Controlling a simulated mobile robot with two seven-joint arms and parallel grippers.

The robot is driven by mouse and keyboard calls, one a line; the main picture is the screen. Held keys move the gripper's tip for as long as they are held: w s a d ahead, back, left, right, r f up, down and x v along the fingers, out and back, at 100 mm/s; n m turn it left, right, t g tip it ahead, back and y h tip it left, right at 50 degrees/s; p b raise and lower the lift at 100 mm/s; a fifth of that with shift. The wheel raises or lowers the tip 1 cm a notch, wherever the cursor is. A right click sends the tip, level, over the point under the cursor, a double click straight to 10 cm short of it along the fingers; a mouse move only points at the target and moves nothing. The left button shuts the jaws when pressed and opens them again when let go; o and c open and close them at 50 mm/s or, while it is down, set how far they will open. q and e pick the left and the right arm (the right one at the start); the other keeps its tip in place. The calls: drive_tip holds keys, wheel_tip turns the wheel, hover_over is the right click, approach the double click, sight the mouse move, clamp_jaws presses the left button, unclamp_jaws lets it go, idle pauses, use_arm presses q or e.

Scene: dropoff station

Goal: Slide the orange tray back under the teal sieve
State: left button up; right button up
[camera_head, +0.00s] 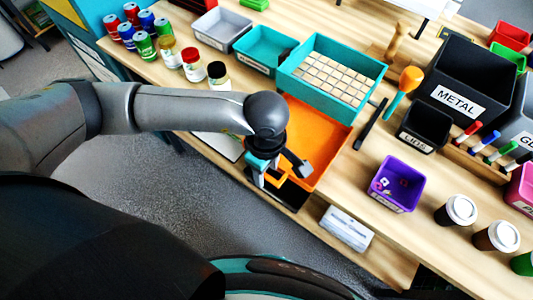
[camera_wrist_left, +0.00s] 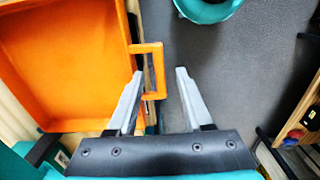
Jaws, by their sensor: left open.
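The orange tray (camera_head: 325,137) sticks out toward me from beneath the teal sieve (camera_head: 312,98), a box with a pale grid floor. Its far end is hidden under the sieve. In the left wrist view the tray (camera_wrist_left: 65,60) fills the left side, with its square loop handle (camera_wrist_left: 158,70) pointing right. My left gripper (camera_head: 278,178) is open at the tray's near end. In the wrist view its fingertips (camera_wrist_left: 160,71) lie on either side of the handle's outer bar; whether they touch it I cannot tell. My right gripper is not in view.
A teal bin (camera_head: 262,52) and jars (camera_head: 217,76) stand left of the sieve. A black bar (camera_head: 370,124), an orange-and-teal utensil (camera_head: 403,88) and a purple bin (camera_head: 396,185) are to the right. A white box (camera_head: 346,229) sits near the front edge.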

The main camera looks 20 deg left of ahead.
use_arm(q)
wheel_tip(320, 180, up, 14)
drive_tip(key=shift+r+p, duration=0.25)
drive_tip(key=shift+p, duration=0.05)
drive_tip(key=shift+s, duration=0.15)
